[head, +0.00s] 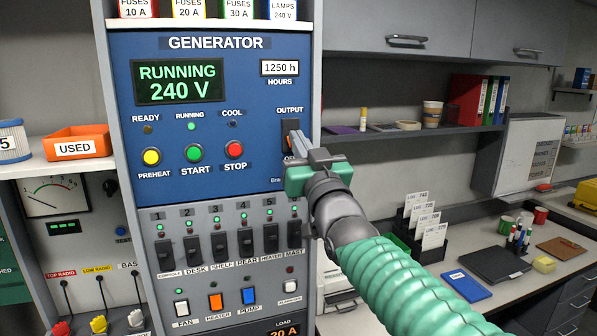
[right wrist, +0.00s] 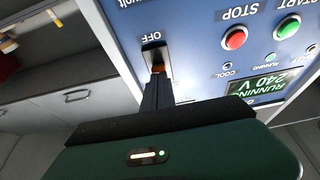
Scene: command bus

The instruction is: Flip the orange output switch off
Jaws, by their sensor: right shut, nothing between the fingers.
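The orange output switch (head: 287,142) sits in a dark plate under the OUTPUT label on the blue generator panel (head: 215,60). My right gripper (head: 294,142) is shut and empty, with its tips at the switch and hiding most of it. In the right wrist view the closed fingertips (right wrist: 158,77) reach the orange switch (right wrist: 158,68), beside the OFF label (right wrist: 151,36). I cannot tell whether they touch it. The generator display (head: 178,82) reads RUNNING 240 V and the green RUNNING lamp (head: 191,126) is lit. My left gripper is not in view.
A red STOP button (head: 234,149) and a green START button (head: 194,153) are left of the switch. A row of black breaker switches (head: 219,246) lies below. To the right are a shelf (head: 400,133) with binders and a cluttered desk.

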